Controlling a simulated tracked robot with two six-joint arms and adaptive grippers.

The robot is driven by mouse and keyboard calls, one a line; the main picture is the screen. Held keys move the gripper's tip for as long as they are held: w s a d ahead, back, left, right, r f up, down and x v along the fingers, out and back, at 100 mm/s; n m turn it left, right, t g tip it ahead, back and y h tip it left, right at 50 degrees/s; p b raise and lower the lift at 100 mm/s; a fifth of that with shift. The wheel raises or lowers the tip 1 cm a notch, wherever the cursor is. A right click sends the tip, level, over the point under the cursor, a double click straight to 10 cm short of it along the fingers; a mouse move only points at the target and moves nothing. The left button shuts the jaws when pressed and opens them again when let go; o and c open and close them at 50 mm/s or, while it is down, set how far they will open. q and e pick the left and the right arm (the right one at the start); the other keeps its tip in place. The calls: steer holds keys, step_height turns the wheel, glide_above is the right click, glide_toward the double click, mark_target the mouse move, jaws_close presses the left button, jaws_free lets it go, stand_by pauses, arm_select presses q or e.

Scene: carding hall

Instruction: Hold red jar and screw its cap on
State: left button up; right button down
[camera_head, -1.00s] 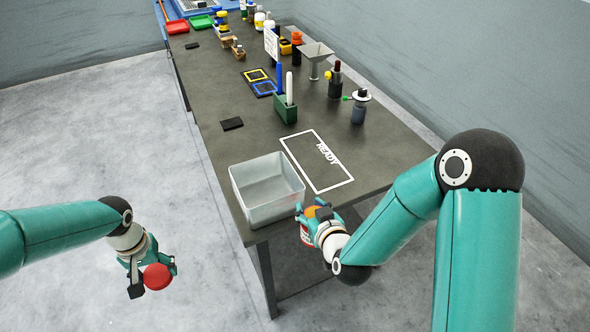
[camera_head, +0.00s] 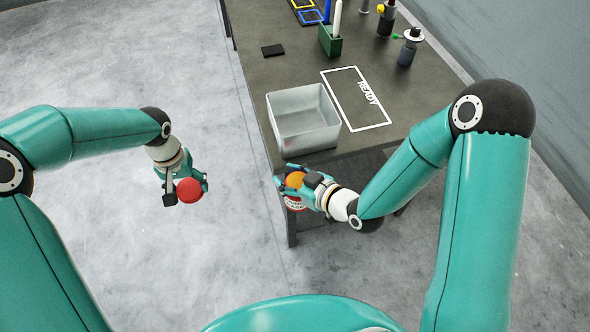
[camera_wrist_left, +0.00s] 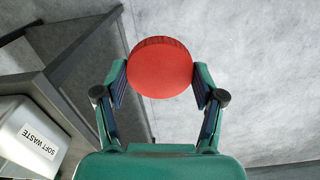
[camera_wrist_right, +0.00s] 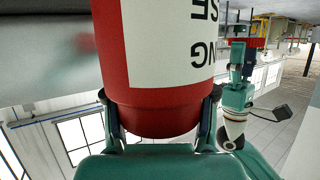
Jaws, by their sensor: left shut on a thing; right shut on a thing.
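The red jar (camera_head: 294,203), with a white label and an orange top, is held by my right gripper (camera_head: 296,186) beside the table's near corner. In the right wrist view the jar (camera_wrist_right: 160,110) fills the space between the fingers, its label lettering upside down. My left gripper (camera_head: 187,188) is shut on the round red cap (camera_head: 188,190), to the left of the jar and apart from it. The cap (camera_wrist_left: 160,68) sits between both fingertips in the left wrist view. My left gripper also shows at the right of the right wrist view (camera_wrist_right: 243,50).
A pale open bin (camera_head: 303,135), labelled SOFT WASTE in the left wrist view (camera_wrist_left: 30,140), stands on the table's near end. A white-outlined READY area (camera_head: 350,100) lies behind it, empty. A green pen holder (camera_head: 330,42) and bottles stand further back. Open floor lies left of the table.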

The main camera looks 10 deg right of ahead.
arm_select(q)
steer(key=w+r+m, duration=0.3)
steer(key=w+r, duration=0.2)
steer(key=r, duration=0.7)
steer(key=shift+w+d+r, duration=0.15)
steer(key=shift+w+r, duration=0.2)
steer(key=shift+w, duration=0.05)
arm_select(e)
steer(key=w+d+r+m+t+h, duration=0.1)
steer(key=w+d+r+m+h, duration=0.1)
steer(key=d+r, duration=0.3)
steer(key=w+d+r+m+t+h, duration=0.1)
steer(key=w+d+r, duration=0.4)
steer(key=d, duration=0.5)
steer(key=shift+d+r+m+t+h, duration=0.25)
steer(key=shift+r+m+t+h, duration=0.05)
steer(key=shift+r+m+h, duration=0.5)
steer(key=shift+w+a, duration=0.1)
steer(key=shift+w, duration=0.05)
